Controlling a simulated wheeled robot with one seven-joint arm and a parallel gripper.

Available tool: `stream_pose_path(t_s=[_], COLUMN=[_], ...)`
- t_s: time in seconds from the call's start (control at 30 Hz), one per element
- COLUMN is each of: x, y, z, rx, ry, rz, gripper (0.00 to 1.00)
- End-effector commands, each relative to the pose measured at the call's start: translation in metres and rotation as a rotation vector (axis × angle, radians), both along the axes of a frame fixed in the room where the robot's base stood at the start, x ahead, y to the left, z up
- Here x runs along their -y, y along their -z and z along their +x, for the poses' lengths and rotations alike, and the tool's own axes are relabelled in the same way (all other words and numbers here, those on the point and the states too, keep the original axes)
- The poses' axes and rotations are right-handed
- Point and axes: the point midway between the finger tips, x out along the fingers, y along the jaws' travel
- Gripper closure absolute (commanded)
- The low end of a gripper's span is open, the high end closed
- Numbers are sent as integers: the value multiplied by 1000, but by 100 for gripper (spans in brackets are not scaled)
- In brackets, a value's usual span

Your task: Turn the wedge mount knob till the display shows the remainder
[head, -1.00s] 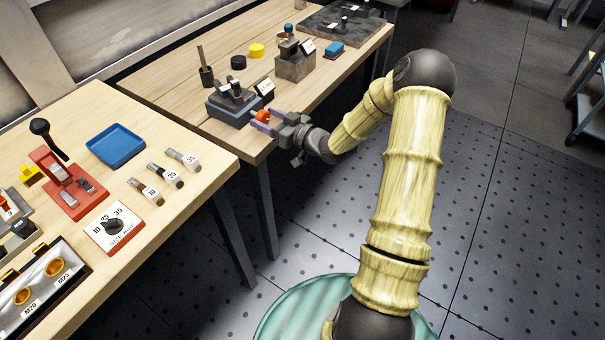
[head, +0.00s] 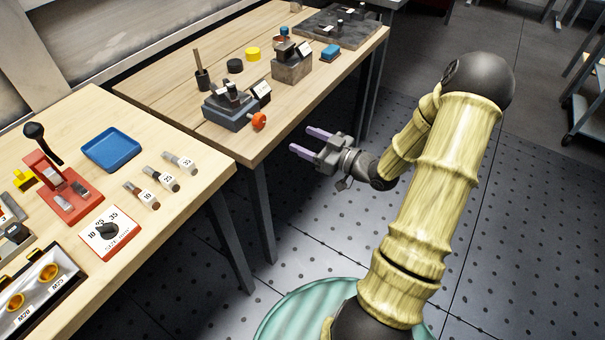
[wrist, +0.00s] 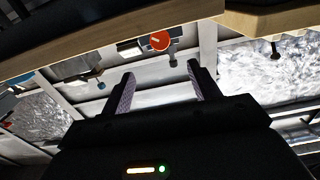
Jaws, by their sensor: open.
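The wedge mount (head: 230,108) is a blue-grey block with dark parts on top, near the front edge of the far table in the head view. Its orange-red knob (head: 259,120) faces the table's front edge. The knob also shows in the wrist view (wrist: 160,41), round, with a pale mark on its face.
A stone-like block (head: 292,68), a yellow disc (head: 253,54), a black disc (head: 235,65) and a blue block (head: 330,52) stand farther back on that table. The nearer table holds a blue tray (head: 112,149) and a red fixture (head: 62,190).

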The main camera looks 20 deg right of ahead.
Motion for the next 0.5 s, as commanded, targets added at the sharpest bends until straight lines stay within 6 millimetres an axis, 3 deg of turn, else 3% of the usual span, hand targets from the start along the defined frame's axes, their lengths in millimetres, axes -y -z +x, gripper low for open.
stream_pose_path(t_s=[0.3, 0.5], x=[20, 11], y=[-1, 3], z=[-29, -15], rx=[-4, -107], ry=[1, 35], rz=[-4, -104], gripper=[39, 39])
